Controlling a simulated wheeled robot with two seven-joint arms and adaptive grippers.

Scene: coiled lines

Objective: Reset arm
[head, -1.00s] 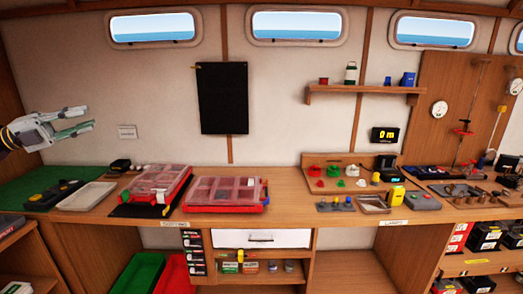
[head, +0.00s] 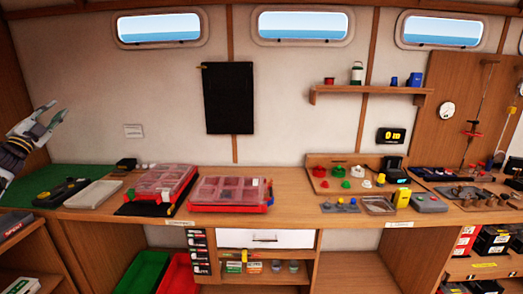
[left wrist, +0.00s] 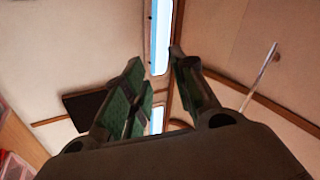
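My left gripper (head: 42,122) is at the left edge of the head view, raised above the green mat and in front of the pale wall. Its fingers point up and to the right, spread apart with nothing between them. My right gripper is in neither view.
A long wooden bench holds a green mat (head: 98,173), a pale tray (head: 93,194) and two red organizer boxes, left (head: 160,183) and middle (head: 230,193). A black panel (head: 228,98) hangs on the wall. A small shelf (head: 366,91) juts out at right. Air around the left gripper is clear.

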